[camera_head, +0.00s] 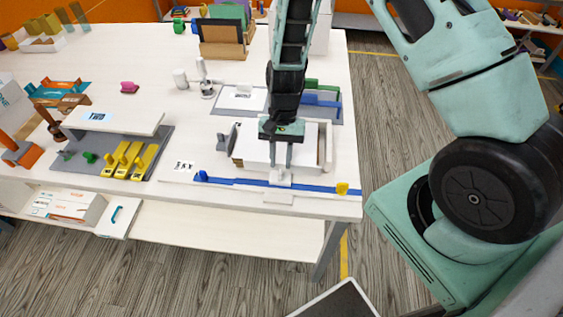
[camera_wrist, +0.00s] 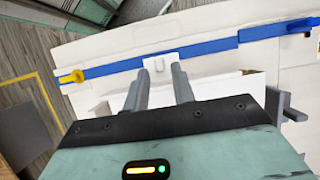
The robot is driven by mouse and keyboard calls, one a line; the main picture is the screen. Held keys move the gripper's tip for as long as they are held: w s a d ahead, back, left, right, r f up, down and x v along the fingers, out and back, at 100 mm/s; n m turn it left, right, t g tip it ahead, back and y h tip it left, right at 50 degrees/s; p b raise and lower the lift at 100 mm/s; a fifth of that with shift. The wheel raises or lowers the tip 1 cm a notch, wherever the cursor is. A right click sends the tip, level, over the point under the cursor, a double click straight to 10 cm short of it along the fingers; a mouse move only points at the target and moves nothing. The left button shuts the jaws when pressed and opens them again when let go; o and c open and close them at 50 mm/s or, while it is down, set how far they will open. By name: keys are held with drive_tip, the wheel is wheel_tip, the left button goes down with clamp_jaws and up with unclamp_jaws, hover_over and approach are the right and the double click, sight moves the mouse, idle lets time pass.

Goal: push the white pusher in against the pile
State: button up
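The white pusher (camera_head: 280,178) sits on a blue rail (camera_head: 240,183) along the table's front edge. It also shows in the wrist view (camera_wrist: 161,60), with a small tab standing on it. My gripper (camera_head: 280,165) points down just behind the pusher, its two fingers apart. In the wrist view the fingertips (camera_wrist: 160,72) end close to the pusher; I cannot tell whether they touch it. No object is clearly held between them. The white pile (camera_head: 251,147) lies behind the rail, partly hidden by my gripper.
A yellow knob (camera_head: 342,188) stands at the rail's right end and a blue knob (camera_head: 202,176) at its left. A grey block (camera_head: 232,138) stands left of the pile. A white card (camera_head: 184,166) with print lies left of the rail.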

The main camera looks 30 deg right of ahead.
drive_tip(key=p+v, duration=0.2)
drive_tip(key=p, duration=0.2)
drive_tip(key=shift+s, duration=0.1)
drive_tip(key=shift+d+p, duration=0.1)
drive_tip(key=shift+p, duration=0.65)
drive_tip(key=shift+f+p, duration=0.15)
drive_tip(key=shift+p, duration=0.2)
